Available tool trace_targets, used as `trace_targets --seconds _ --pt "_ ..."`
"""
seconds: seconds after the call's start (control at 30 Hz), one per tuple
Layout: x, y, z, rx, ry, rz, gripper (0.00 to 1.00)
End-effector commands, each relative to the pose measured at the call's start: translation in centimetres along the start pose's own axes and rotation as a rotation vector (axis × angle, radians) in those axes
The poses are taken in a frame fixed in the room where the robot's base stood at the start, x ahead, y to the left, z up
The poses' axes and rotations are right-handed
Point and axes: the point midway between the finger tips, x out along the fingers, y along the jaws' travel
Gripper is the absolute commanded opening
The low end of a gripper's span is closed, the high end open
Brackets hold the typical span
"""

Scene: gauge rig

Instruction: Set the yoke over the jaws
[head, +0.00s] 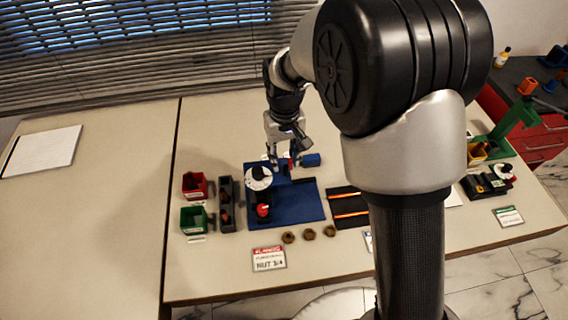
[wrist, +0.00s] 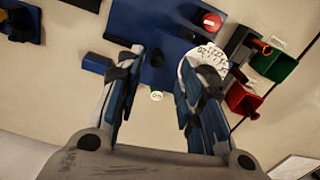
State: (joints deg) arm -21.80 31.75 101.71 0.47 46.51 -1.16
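A blue base plate (head: 309,206) lies on the table and carries a white round dial (head: 258,182) and a red knob (head: 263,210). The dial, with dark lettering, also shows in the wrist view (wrist: 212,58), beside the right finger. My gripper (head: 284,164) is over the plate's far edge, pointing down. A blue block (head: 311,160) sits just right of the fingers. I cannot tell which parts are the yoke and the jaws.
Red (head: 194,186) and green (head: 194,220) bins and a dark narrow tray (head: 227,205) stand left of the plate. A dark mat (head: 346,207) with orange strips lies right.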

Motion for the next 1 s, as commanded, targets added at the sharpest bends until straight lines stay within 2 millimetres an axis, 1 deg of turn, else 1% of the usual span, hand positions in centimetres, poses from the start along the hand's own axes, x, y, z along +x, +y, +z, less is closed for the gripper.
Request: trace_targets --seconds 0.03,0.2,0.3,0.4,0.53,1.0 --pt "-1.4 0.0 -0.1 0.000 0.006 0.000 0.35" --pt "-4.6 0.0 -0.1 0.000 0.005 0.000 0.35" --pt "-5.9 0.0 -0.1 0.000 0.002 0.000 0.35" --pt "-6.7 -0.1 -0.1 0.000 0.003 0.000 0.35" --pt "-7.1 -0.1 0.0 0.000 0.001 0.000 0.35" --pt "-7.1 0.0 0.0 0.001 0.002 0.000 0.35"
